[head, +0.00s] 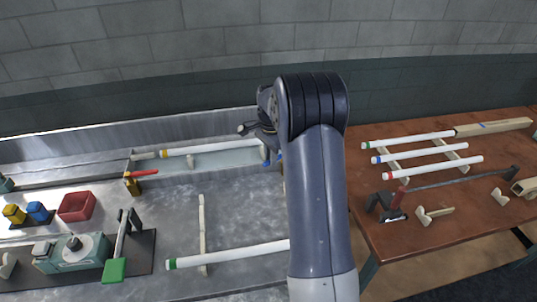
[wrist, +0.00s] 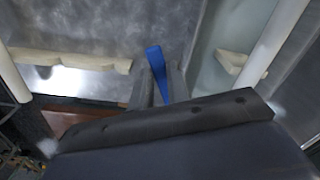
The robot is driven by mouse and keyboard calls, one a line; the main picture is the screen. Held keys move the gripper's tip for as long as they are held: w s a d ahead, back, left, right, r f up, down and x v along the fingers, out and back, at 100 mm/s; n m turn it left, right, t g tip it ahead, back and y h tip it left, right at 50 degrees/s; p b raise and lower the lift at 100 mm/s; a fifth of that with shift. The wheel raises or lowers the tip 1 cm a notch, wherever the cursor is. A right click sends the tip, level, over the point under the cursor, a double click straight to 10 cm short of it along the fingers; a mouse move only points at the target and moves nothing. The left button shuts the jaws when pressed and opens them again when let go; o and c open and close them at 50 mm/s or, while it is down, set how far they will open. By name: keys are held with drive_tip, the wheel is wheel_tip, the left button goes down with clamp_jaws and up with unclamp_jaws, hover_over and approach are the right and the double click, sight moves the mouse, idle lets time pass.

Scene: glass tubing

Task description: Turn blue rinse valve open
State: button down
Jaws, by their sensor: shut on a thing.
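The blue rinse valve handle (wrist: 155,62) shows in the wrist view as a blue lever between the two fingers of my gripper (wrist: 161,85). The fingers are shut on it. In the head view a small part of the blue handle (head: 279,157) shows beside my gripper (head: 268,150), at the right end of the shallow trough. My arm hides most of the valve there, so its body and how far it is turned cannot be told.
A yellow-banded white tube (head: 210,147) lies along the trough. A red-handled valve (head: 143,172) stands at its left end. A green-banded tube (head: 228,254) lies in front. Several tubes rest on the brown table (head: 420,224) at right. A red bin (head: 77,207) stands left.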

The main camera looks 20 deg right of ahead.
drive_tip(key=s+d+n+b, duration=0.1)
drive_tip(key=s+d+n, duration=0.3)
drive_tip(key=n, duration=0.9)
drive_tip(key=shift+s+d, duration=0.4)
drive_tip(key=shift+d, duration=0.15)
drive_tip(key=c, duration=1.4)
unclamp_jaws()
drive_tip(key=shift+o, duration=0.2)
wheel_tip(320, 180, up, 11)
drive_tip(key=b, duration=0.1)
drive_tip(key=shift+f, duration=0.2)
